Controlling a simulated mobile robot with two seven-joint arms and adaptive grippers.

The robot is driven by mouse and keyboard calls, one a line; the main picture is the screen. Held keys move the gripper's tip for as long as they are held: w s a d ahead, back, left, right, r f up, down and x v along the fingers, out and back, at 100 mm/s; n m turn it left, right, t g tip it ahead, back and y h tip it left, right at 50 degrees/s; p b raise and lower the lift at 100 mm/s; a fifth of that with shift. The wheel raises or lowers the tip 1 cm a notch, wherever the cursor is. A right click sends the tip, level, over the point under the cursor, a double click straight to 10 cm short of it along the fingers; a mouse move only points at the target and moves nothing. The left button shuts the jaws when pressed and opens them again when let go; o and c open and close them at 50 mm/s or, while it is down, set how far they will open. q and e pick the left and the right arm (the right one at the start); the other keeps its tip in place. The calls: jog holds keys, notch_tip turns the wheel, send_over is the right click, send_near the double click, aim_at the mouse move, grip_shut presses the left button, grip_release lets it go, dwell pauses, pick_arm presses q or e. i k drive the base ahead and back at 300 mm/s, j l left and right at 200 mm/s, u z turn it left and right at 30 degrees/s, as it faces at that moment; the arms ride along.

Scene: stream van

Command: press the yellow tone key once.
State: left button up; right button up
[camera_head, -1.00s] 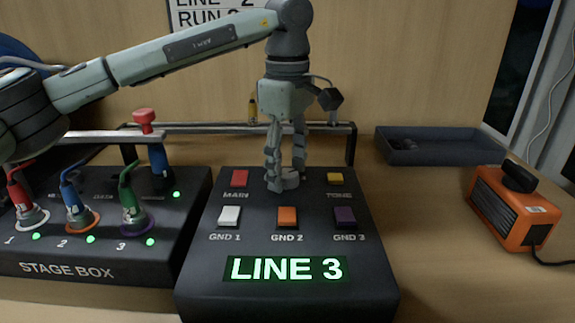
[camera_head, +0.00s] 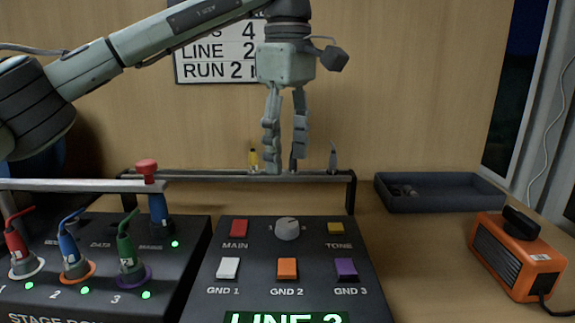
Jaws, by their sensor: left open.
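The yellow tone key (camera_head: 336,229) is at the upper right of the dark control box (camera_head: 210,303), above the label TONE. Nothing covers it. My left gripper (camera_head: 283,168) hangs fingers down above and behind the box, to the left of the tone key and apart from it. Its fingers are parted and nothing is between them. A grey round knob (camera_head: 287,229) shows on the box below the gripper. My right gripper is not in the picture.
A red key (camera_head: 239,228), a white key (camera_head: 228,267), an orange key (camera_head: 287,268) and a purple key (camera_head: 346,268) are on the same box. A rail (camera_head: 210,176) runs behind it. The stage box (camera_head: 192,240) stands left, an orange device (camera_head: 495,260) right, a dark tray (camera_head: 440,200) behind.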

aim_at(333, 228)
jog(key=k, duration=1.5)
